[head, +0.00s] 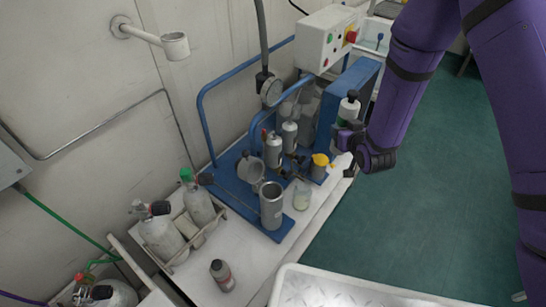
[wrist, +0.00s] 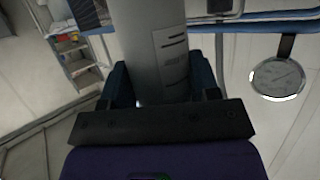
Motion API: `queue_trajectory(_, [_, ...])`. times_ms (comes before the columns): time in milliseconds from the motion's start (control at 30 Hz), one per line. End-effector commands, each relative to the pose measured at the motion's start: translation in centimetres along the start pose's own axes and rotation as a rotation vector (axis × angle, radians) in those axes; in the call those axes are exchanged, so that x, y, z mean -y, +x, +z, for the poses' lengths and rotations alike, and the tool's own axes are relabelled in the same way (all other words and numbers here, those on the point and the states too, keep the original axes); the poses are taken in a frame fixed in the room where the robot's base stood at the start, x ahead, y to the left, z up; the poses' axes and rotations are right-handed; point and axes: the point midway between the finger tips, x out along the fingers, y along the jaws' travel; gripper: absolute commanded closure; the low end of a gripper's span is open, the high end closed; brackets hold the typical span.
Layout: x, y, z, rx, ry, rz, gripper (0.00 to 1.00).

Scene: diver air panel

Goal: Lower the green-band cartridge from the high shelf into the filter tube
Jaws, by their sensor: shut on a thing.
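The green-band cartridge (head: 348,109) is a pale cylinder with a black top and a green band low on its visible part. My gripper (head: 347,137) is shut on it and holds it upright beside the blue panel frame. In the wrist view the cartridge's grey body (wrist: 160,45), with a printed label, stands between the jaws (wrist: 162,92). Its lower end is hidden by the gripper in the head view. The filter tube (head: 271,207) is an open-topped grey metal cylinder on the blue base, lower and left of my gripper. A round grey lid (head: 251,170) stands open behind it.
A blue tube frame (head: 222,85), a gauge (head: 271,92) and small cylinders (head: 273,150) stand behind the filter tube. A yellow-topped fitting (head: 320,165) and a glass jar (head: 302,196) lie between it and my gripper.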

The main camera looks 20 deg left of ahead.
Motion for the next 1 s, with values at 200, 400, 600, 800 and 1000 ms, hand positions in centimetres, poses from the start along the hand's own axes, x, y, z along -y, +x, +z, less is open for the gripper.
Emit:
queue_trajectory(200, [11.2, -0.7, 1.7, 0.000, -0.070, -0.167, 0.78])
queue_trajectory(400, [18.6, -2.2, 3.3, 0.000, -0.118, -0.280, 0.78])
queue_trajectory(600, [22.0, -3.3, 4.2, -0.001, -0.140, -0.333, 0.78])
queue_trajectory(800, [22.4, -3.2, 5.0, 0.000, -0.143, -0.340, 0.78])
queue_trajectory(1000, [22.4, -2.5, 6.7, 0.001, -0.143, -0.339, 0.78])
